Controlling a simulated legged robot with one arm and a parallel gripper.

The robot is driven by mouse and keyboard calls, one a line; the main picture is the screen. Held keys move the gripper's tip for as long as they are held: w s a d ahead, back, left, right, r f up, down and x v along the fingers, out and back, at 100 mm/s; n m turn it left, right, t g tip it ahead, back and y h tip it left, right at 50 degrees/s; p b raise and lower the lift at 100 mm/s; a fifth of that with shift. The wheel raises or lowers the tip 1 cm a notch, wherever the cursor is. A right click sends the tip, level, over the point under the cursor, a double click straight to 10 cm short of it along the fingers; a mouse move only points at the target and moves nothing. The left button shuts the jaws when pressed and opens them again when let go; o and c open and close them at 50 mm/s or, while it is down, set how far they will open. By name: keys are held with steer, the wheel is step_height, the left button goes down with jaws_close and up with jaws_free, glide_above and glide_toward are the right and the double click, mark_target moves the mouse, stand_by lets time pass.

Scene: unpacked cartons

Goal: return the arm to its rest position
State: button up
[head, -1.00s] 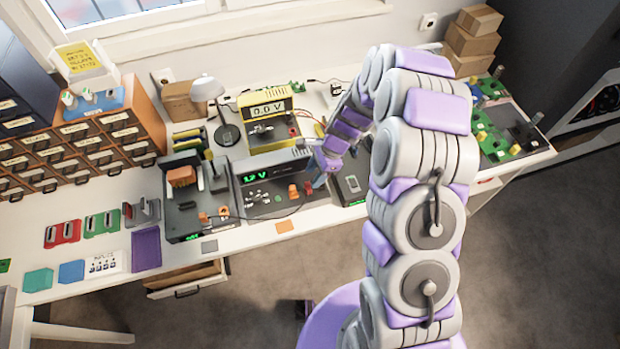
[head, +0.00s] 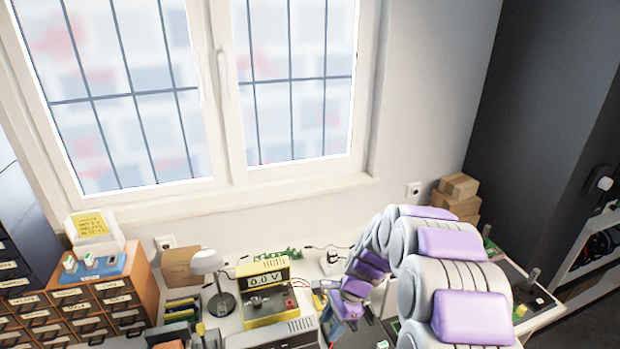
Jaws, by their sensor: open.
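My arm rises from the lower right of the head view, with white-grey and purple links, arches over the bench and bends down to the left. My gripper (head: 338,326) hangs at its end, low over the workbench, just right of the yellow meter (head: 268,292). It appears open, and I see nothing held in it. Its tips are small and close to the lower picture edge, so whether they touch anything I cannot tell.
A grey lamp (head: 208,262) and an orange-brown drawer cabinet (head: 140,290) stand on the left. Stacked cardboard boxes (head: 457,196) sit at the back right corner. A window (head: 225,100) fills the wall behind. A dark cabinet (head: 545,110) stands at right.

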steer(key=s+d+r+n+h, duration=0.2)
steer(key=s+r+n, duration=0.6)
steer(key=s+r, duration=0.6)
steer(key=s+d+r+n, duration=0.1)
steer(key=s+n, duration=0.1)
steer(key=s, duration=0.4)
steer(key=s+d+r+n+h, duration=0.1)
steer(key=s+d+n, duration=0.1)
steer(key=s, duration=0.5)
steer(key=s+d+r+n+h, duration=0.1)
steer(key=s+d+n, duration=0.1)
steer(key=s, duration=0.5)
steer(key=shift+r+n+g, duration=0.3)
steer(key=shift+d+f, duration=0.1)
steer(key=shift+f, duration=0.05)
